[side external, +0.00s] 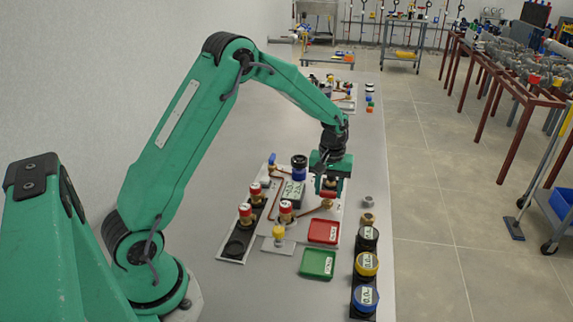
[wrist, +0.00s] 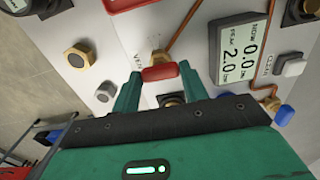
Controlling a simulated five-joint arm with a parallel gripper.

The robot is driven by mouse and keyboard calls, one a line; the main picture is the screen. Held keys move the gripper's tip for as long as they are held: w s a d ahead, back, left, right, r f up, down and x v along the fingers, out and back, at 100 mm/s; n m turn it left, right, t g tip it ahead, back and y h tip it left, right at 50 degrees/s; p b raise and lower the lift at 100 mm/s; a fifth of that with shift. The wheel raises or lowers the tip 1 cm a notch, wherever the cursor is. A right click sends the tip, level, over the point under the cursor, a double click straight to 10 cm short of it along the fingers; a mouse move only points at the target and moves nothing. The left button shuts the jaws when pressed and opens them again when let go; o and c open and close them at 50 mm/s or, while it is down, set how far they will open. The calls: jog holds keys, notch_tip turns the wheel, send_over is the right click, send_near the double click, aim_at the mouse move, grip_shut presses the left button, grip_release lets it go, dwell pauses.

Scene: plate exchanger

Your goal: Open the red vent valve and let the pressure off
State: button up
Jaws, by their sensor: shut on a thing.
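The red vent valve handle (wrist: 160,72) sits between my gripper's (wrist: 160,77) two green fingers in the wrist view. The gripper is shut on it, with a finger at each end. The handle lies crosswise in the picture, beside a partly hidden "VENT" label. The valve body under it is mostly hidden. In the side view my gripper (side external: 328,186) is low over the panel and red shows between its fingers. The pressure display (wrist: 240,48) reads NOW 0.0 and PEAK 2.0; it also shows in the side view (side external: 292,194).
Copper pipes run close by. A white button (wrist: 291,66) marked CLEAR and a blue knob (wrist: 284,116) are near the display. Red (side external: 323,231) and green (side external: 318,263) trays lie in front. Red-topped posts (side external: 245,212) stand left, and a rack with yellow (side external: 367,262) and blue (side external: 366,296) rings right.

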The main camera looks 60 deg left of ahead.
aim_at(329, 192)
dwell(0.3)
jog(key=o, duration=1)
jog(key=shift+r, duration=0.15)
jog(key=shift+r, duration=3.75)
